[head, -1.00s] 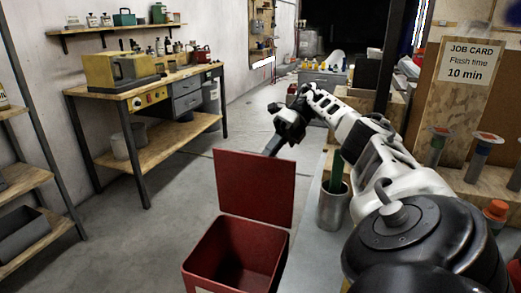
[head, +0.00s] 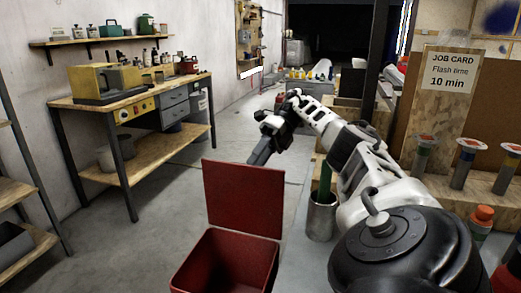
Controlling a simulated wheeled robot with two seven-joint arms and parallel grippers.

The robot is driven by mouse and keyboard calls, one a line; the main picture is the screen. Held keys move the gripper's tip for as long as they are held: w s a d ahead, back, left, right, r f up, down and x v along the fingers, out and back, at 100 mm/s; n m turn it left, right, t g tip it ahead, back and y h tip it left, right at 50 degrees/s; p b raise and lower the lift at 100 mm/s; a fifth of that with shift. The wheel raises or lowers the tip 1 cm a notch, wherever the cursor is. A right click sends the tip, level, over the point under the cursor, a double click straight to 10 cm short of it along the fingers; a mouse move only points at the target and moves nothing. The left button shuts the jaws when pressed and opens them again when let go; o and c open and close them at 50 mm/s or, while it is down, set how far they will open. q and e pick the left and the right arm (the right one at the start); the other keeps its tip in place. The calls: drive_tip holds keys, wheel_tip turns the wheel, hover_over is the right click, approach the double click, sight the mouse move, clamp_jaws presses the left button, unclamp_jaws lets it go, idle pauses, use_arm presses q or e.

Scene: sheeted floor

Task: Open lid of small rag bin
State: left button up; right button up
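The small red rag bin (head: 222,262) stands on the floor at the bottom centre of the head view. Its red lid (head: 243,198) stands up roughly vertical at the far side, and the bin's mouth is uncovered. The inside looks dark red and empty as far as it shows. My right gripper (head: 260,154) is just above and behind the lid's top edge, with its dark fingers pointing down and left. I cannot tell whether it touches the lid or how far its fingers are apart. My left gripper is out of view.
A metal canister (head: 321,218) stands right of the bin, close under my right arm. A workbench (head: 150,165) with a yellow machine is at the left, and a shelf unit (head: 28,250) at the left edge. A job card board (head: 440,95) is at the right. The floor between is clear.

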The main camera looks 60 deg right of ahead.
drive_tip(key=shift+s+a+r, duration=0.1)
drive_tip(key=shift+s+r, duration=0.05)
drive_tip(key=shift+r, duration=0.35)
drive_tip(key=s+a+r+b, duration=0.1)
drive_tip(key=a+r+b, duration=0.1)
drive_tip(key=r, duration=0.1)
drive_tip(key=s+a+r+b, duration=0.1)
drive_tip(key=a+r, duration=0.1)
drive_tip(key=shift+s+r, duration=0.2)
drive_tip(key=shift+s, duration=0.15)
use_arm(q)
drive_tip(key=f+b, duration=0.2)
drive_tip(key=b, duration=0.3)
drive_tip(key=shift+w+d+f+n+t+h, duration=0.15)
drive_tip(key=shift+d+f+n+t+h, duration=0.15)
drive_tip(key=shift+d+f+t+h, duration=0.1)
use_arm(e)
drive_tip(key=s+a+r, duration=0.4)
drive_tip(key=a, duration=0.3)
drive_tip(key=shift+s+a+r, duration=0.15)
drive_tip(key=shift+s+a, duration=0.15)
drive_tip(key=shift+s, duration=0.05)
